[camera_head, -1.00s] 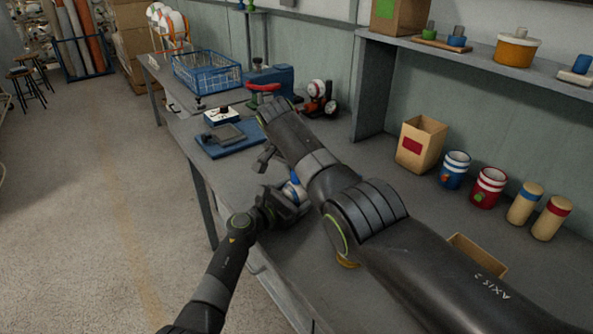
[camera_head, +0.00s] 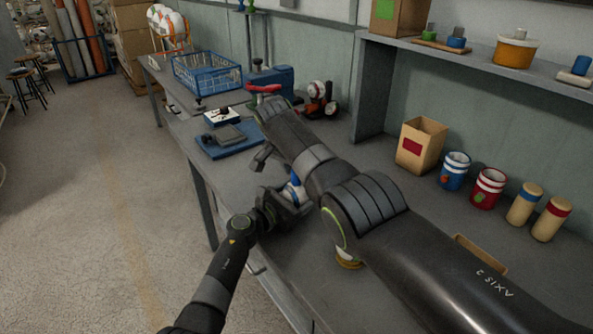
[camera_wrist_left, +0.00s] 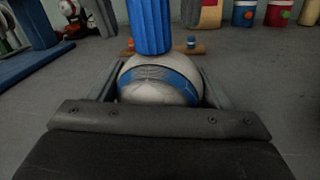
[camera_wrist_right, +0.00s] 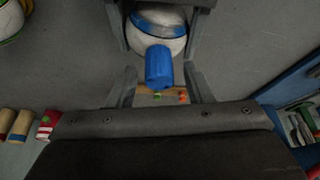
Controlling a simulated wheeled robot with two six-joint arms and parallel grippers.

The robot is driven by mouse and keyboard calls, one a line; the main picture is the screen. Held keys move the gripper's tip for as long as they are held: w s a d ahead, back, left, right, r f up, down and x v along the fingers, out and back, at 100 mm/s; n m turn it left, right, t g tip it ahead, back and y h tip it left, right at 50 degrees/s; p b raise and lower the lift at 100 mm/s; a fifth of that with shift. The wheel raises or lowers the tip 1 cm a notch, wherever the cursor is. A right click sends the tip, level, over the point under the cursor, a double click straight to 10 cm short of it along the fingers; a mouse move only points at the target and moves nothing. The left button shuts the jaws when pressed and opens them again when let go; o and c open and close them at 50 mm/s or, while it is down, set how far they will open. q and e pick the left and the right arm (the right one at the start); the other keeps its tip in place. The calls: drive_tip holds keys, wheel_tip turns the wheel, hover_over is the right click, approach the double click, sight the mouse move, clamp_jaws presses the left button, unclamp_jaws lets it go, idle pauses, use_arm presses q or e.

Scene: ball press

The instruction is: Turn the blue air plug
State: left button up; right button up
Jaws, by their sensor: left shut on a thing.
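A white and silver ball with a blue band (camera_wrist_left: 160,82) sits between the two fingers of my left gripper (camera_wrist_left: 160,88), which is shut on it just above the table. The blue air plug (camera_wrist_left: 151,25), a ribbed cylinder, stands up from the top of the ball. In the head view the plug (camera_head: 295,180) shows as a small blue piece beside my right forearm.
A blue tray (camera_head: 225,147) lies left of the ball, with a blue wire basket (camera_head: 206,72) farther back. A cardboard box (camera_head: 421,146) and several cups and cylinders stand along the wall at right.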

use_arm(q)
drive_tip(key=shift+f, duration=0.15)
use_arm(e)
drive_tip(key=v, duration=1.2)
drive_tip(key=shift+d, duration=0.1)
drive_tip(key=d+n+y, duration=0.5)
drive_tip(key=n, duration=0.7)
use_arm(q)
drive_tip(key=shift+r, duration=0.2)
use_arm(e)
drive_tip(key=x, duration=1.2)
drive_tip(key=shift+f, duration=0.25)
